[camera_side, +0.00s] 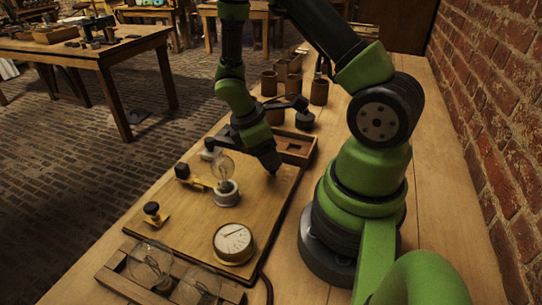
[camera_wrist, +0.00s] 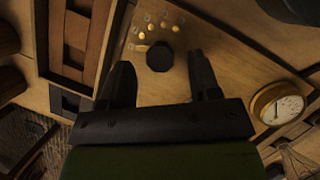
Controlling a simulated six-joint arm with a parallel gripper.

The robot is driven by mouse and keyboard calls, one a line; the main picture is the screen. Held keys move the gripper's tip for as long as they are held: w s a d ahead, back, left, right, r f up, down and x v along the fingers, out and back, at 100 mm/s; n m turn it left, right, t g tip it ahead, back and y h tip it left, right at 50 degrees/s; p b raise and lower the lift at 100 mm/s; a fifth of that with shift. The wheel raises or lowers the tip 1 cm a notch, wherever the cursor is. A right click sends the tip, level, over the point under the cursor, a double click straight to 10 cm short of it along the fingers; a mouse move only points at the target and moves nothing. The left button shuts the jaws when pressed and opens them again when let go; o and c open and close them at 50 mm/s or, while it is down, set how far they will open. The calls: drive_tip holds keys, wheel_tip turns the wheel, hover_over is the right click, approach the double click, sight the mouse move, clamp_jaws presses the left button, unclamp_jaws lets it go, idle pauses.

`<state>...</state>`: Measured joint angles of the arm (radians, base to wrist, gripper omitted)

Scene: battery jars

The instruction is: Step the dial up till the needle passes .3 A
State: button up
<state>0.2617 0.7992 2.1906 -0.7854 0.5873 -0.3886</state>
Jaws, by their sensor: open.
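The dial is a dark round knob (camera_wrist: 159,57) on the wooden board, with a short brass piece at its left and several brass studs (camera_wrist: 163,25) in an arc beyond it. My gripper (camera_wrist: 162,74) is open and points down at the board. In the wrist view the knob shows between and just beyond the fingertips; I cannot tell whether they touch it. In the side view my gripper (camera_side: 272,169) hides the knob. The round brass meter (camera_side: 234,243) has a white face; it also shows in the wrist view (camera_wrist: 278,104). Its needle is too small to read against the scale.
Black-knobbed brass fittings (camera_side: 152,210) sit at the board's left edge. A wooden tray (camera_side: 295,147) and several brown jars (camera_side: 319,90) stand behind. Spare bulbs (camera_side: 150,262) lie in a front rack.

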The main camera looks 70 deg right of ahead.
drive_tip(key=shift+x, duration=0.95)
drive_tip(key=c, duration=0.9)
drive_tip(key=shift+m, duration=0.4)
drive_tip(key=shift+d+m+g+y, duration=0.15)
drive_tip(key=shift+m+y, duration=0.4)
drive_tip(key=shift+m, duration=0.75)
drive_tip(key=shift+a+m+g+y, duration=0.1)
drive_tip(key=shift+m+g+y, duration=0.3)
drive_tip(key=shift+m, duration=0.9)
drive_tip(key=shift+w+y, duration=0.1)
drive_tip(key=shift+y, duration=0.15)
drive_tip(key=o, duration=0.9)
